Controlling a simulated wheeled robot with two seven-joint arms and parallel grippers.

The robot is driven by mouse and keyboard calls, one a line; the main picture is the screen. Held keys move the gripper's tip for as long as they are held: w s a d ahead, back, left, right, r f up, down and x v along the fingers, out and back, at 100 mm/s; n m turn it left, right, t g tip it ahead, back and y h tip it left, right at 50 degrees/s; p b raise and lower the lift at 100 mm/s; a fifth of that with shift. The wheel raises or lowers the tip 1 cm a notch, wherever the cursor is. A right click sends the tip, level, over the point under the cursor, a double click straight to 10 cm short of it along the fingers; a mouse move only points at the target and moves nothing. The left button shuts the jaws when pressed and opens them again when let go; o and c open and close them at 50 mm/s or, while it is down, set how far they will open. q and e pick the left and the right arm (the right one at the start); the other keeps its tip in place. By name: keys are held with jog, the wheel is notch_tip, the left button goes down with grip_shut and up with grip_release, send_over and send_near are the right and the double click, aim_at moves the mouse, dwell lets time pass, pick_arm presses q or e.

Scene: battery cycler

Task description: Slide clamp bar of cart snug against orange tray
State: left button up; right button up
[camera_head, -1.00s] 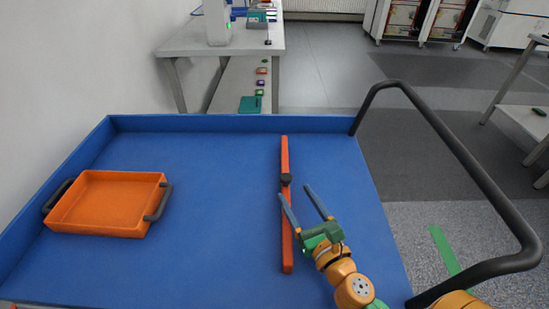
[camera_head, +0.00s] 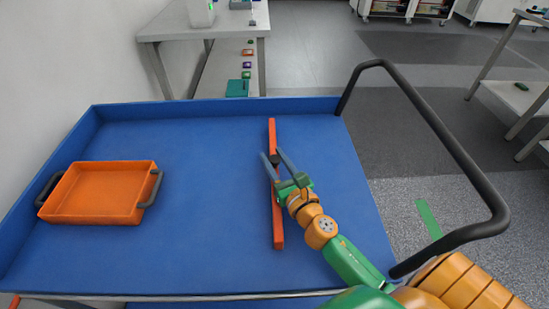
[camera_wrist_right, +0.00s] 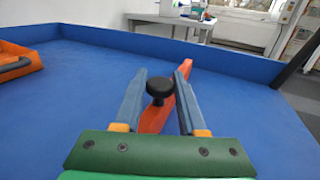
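The orange clamp bar (camera_head: 278,222) lies lengthwise on the blue cart top (camera_head: 200,155), right of its middle. A black knob (camera_wrist_right: 159,87) stands on the bar. The orange tray (camera_head: 98,194) with black side handles sits at the left of the cart top, with a wide blue gap between it and the bar. My right gripper (camera_head: 271,152) is open, its two fingers over the bar around the knob. In the right wrist view the knob shows between the fingers, with a small gap on each side. My left gripper is not in view.
A raised blue rim (camera_head: 220,107) edges the cart top. A black push handle (camera_head: 450,145) rises at the cart's right side. A workbench (camera_head: 165,28) stands behind the cart. The cart top between tray and bar is clear.

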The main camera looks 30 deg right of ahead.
grip_shut()
dwell(1.1)
